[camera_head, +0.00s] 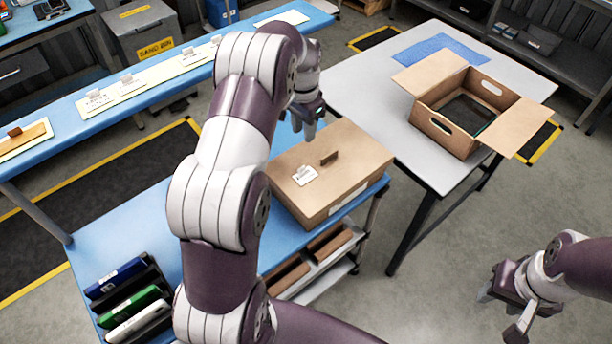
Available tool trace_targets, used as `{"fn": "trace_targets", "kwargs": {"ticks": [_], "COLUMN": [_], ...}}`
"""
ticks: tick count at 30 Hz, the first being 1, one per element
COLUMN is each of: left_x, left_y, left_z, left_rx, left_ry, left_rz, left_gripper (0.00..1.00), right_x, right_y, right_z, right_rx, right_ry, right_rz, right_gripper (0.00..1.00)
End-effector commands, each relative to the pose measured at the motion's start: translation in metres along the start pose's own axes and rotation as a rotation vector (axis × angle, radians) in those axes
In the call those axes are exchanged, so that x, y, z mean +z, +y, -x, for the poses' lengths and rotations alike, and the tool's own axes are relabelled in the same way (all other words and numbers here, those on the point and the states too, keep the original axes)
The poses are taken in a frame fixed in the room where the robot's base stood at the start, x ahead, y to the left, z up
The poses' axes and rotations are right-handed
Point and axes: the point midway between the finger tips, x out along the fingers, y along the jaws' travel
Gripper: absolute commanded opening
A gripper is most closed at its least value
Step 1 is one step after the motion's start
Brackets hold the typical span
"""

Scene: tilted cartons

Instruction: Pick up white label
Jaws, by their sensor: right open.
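A small white label (305,175) lies on top of the closed brown carton (335,170), left of a small brown tab. Several other white labels (131,86) with clear raised holders stand along the long blue bench. My right gripper (503,310) is open and empty at the lower right, over the floor.
The carton sits on a blue cart (150,215) with several binders (132,302) at front left. An open brown box (455,120) and a blue mat (440,48) are on the grey table (370,85). Floor is clear at lower right.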

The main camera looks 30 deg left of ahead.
Motion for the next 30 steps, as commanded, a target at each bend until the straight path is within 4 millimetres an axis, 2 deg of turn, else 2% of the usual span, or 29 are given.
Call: {"fn": "trace_targets", "kwargs": {"ticks": [2,5,9,14,17,19,22,25,30], "left_x": [0.005,0.006,0.006,0.007,0.012,0.015,0.015,0.015,0.015], "left_y": [0.003,0.004,0.004,0.005,0.006,0.007,0.007,0.007,0.007], "left_z": [-0.004,-0.029,-0.051,-0.070,-0.083,-0.096,-0.115,-0.122,-0.122], "left_rx": [0.017,0.018,0.018,0.017,0.018,0.018,0.016,0.015,0.014], "left_ry": [-0.025,-0.025,-0.025,-0.024,-0.025,-0.025,-0.023,-0.021,-0.020], "left_rz": [-0.068,-0.088,-0.086,-0.085,-0.084,-0.084,-0.084,-0.084,-0.084], "left_gripper": [0.34,0.34,0.34,0.34,0.34,0.34,0.34,0.34,0.34], "right_x": [0.001,0.003,0.002,0.001,0.000,-0.001,-0.001,-0.001,-0.001], "right_y": [0.000,0.000,0.000,0.000,0.000,0.000,0.000,0.000,0.000], "right_z": [-0.006,-0.024,-0.018,-0.011,0.000,0.007,0.008,0.008,0.007], "right_rx": [0.000,0.000,0.000,0.000,0.000,0.000,0.000,0.000,0.000], "right_ry": [0.000,0.000,0.000,0.000,0.000,0.000,0.000,0.000,0.000], "right_rz": [0.000,0.000,0.000,0.000,0.000,0.000,0.000,0.000,0.000], "right_gripper": [0.45,0.45,0.45,0.45,0.45,0.45,0.45,0.45,0.45]}}
